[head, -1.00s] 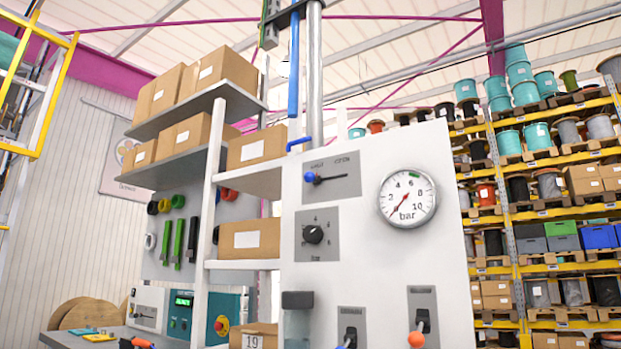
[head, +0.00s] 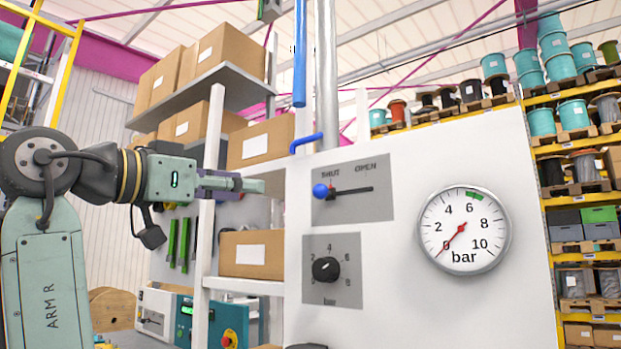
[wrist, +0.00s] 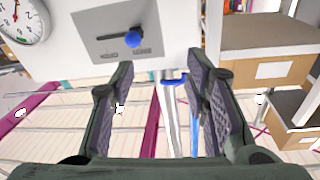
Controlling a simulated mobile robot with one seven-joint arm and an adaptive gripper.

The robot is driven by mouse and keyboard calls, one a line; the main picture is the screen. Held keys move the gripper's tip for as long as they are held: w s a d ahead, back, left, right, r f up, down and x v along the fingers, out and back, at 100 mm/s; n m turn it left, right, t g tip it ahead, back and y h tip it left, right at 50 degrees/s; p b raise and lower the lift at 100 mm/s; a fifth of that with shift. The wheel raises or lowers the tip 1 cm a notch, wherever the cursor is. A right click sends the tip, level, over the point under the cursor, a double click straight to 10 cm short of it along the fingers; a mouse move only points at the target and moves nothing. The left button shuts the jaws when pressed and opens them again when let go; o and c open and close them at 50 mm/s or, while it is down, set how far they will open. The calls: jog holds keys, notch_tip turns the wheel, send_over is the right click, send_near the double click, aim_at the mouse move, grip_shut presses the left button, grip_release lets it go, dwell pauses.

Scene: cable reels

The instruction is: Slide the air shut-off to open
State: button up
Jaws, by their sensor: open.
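The air shut-off is a grey plate (head: 375,205) with a slot marked SHUT at left and OPEN at right. Its blue knob (head: 320,190) sits at the SHUT end. In the wrist view, which is upside down, the blue knob (wrist: 133,40) shows just beyond the fingertips, near the left finger. My gripper (head: 262,186) is left of the knob at about its height, apart from it. The wrist view shows my gripper (wrist: 160,60) with fingers wide apart and nothing between them.
The white panel also carries a round pressure gauge (head: 464,231) with its needle near zero, and a black dial (head: 326,269) below the shut-off. A blue pipe (head: 300,50) runs above. Shelves with a cardboard box (head: 252,255) stand behind my gripper.

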aim_at(314, 190)
jog(key=w+d, duration=0.2)
jog(key=d, duration=0.1)
jog(key=w+d+m+g+p, duration=0.1)
jog(key=w+d, duration=0.1)
jog(key=d, duration=0.2)
jog(key=w+d+g+p, duration=0.1)
jog(key=w+d, duration=0.1)
jog(key=d, duration=0.2)
jog(key=shift+r+m+h, duration=0.3)
jog(key=shift+r, duration=0.1)
grip_shut()
dwell(0.4)
